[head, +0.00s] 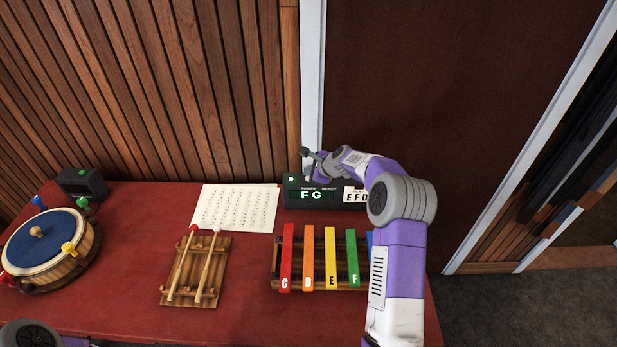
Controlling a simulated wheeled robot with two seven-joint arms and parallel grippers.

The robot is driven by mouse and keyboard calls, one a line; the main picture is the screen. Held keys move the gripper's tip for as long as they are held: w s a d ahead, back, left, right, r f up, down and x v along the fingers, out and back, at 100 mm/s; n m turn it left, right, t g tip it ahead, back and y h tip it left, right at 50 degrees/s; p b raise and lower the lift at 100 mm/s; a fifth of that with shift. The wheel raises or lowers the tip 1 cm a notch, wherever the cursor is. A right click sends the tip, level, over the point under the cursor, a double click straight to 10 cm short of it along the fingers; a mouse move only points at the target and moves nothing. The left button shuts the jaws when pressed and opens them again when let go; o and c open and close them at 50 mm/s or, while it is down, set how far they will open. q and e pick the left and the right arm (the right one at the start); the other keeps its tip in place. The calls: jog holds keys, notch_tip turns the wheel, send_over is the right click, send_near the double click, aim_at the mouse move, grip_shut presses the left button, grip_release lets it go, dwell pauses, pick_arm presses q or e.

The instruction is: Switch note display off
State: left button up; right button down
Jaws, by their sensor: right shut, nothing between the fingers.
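The note display (295,202) is a dark box at the back of the red table. Its lit screen shows green letters "F G", and a small green dot shows at its top left. A white label with "E F D" is on its right part, partly hidden by my right arm. My right gripper (311,164) is shut and empty, right above the display's top. I cannot tell whether the fingertips touch it. Part of my left arm shows at the bottom left corner; its gripper is out of view.
On the red table (140,235) lie a note sheet (236,207), two mallets on a wooden rack (181,264) and a colored xylophone (308,262), partly behind my right arm. A blue-topped drum (45,240) and another dark box (82,184) stand at left. A wall rises behind.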

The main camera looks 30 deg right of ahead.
jog(key=shift+f, duration=0.1)
jog(key=shift+f+b, duration=0.35)
jog(key=shift+f, duration=0.05)
dwell(0.4)
jog(key=shift+r+p, duration=0.45)
notch_tip(320, 180, up, 6)
jog(key=p, duration=0.5)
dwell(0.4)
